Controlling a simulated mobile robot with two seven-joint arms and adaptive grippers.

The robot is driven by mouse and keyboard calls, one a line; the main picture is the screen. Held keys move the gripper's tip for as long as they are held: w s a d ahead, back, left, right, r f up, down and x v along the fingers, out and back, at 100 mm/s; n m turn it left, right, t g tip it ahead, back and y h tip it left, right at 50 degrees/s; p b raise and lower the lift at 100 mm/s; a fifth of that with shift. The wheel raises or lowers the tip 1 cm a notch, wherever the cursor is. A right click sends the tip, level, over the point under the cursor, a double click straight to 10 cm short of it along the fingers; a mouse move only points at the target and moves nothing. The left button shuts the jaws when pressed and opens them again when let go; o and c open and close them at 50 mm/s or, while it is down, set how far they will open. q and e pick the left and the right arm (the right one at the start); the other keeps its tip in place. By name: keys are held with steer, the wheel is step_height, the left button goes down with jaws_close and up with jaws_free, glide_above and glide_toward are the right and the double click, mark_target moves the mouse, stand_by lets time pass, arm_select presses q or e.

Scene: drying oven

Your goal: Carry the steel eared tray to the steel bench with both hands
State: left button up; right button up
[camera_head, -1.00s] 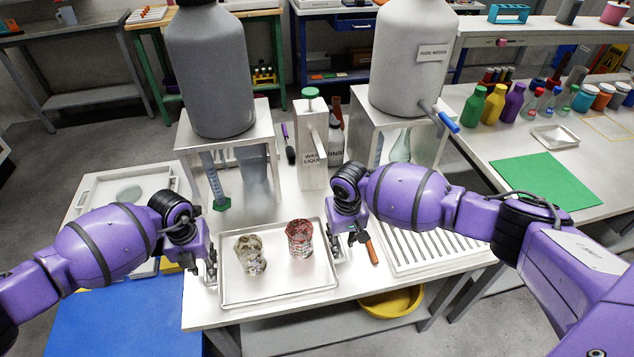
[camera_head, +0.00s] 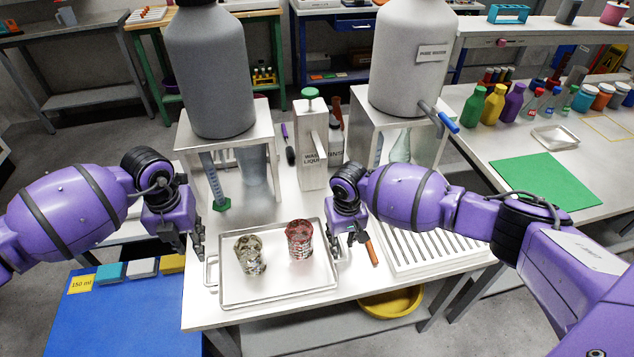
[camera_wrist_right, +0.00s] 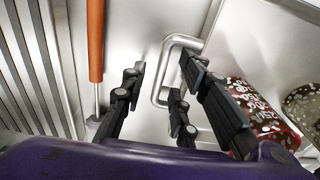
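The steel eared tray (camera_head: 283,297) sits flat on a pale table (camera_head: 205,315) and carries two glass beakers, one with brownish contents (camera_head: 249,255) and one with red (camera_head: 299,240). My left gripper (camera_head: 197,248) is just above and behind the tray's left ear (camera_head: 210,272), apart from it; its finger gap is too small to judge. My right gripper (camera_head: 345,242) is at the tray's right side. In the right wrist view its fingers (camera_wrist_right: 163,68) are spread, with the right ear (camera_wrist_right: 164,62) between them. I cannot tell which surface is the steel bench.
An orange-handled tool (camera_head: 371,250) lies right of the tray, beside a ribbed drainer (camera_head: 430,250). Behind stand a grey carboy (camera_head: 210,75) and a white carboy (camera_head: 410,60) on stands. A blue surface (camera_head: 120,315) is at the lower left. A green mat (camera_head: 545,180) lies right.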

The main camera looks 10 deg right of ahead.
steer(key=shift+r, duration=0.4)
arm_select(q)
steer(key=shift+r, duration=0.3)
arm_select(e)
step_height(320, 180, up, 11)
steer(key=shift+s+r, duration=0.15)
steer(key=shift+s, duration=0.1)
